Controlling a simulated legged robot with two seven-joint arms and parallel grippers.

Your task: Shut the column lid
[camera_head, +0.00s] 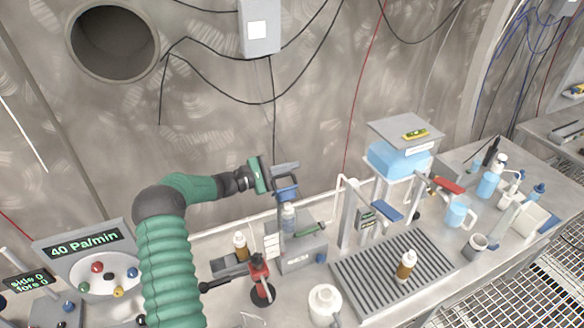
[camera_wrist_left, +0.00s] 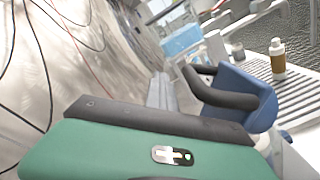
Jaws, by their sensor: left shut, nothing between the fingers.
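My left gripper (camera_head: 287,167) reaches in from the left at the column machine, with its grey fingers shut and empty. In the left wrist view its fingers (camera_wrist_left: 160,92) point away, past the green palm. The blue column lid (camera_head: 288,193) with a dark looped handle is just below the fingers in the head view. In the wrist view the lid (camera_wrist_left: 240,92) and its handle (camera_wrist_left: 232,95) are right of the fingers, and I see no grip on it. The column machine (camera_head: 303,252) has a grey base, with a clear bottle (camera_head: 288,218) under the lid. Whether the lid touches the column is unclear.
A brown bottle (camera_head: 406,265) stands on the ribbed drain tray (camera_head: 375,285) at right. A blue water tank (camera_head: 398,158) is behind it. The wall is close behind the bench.

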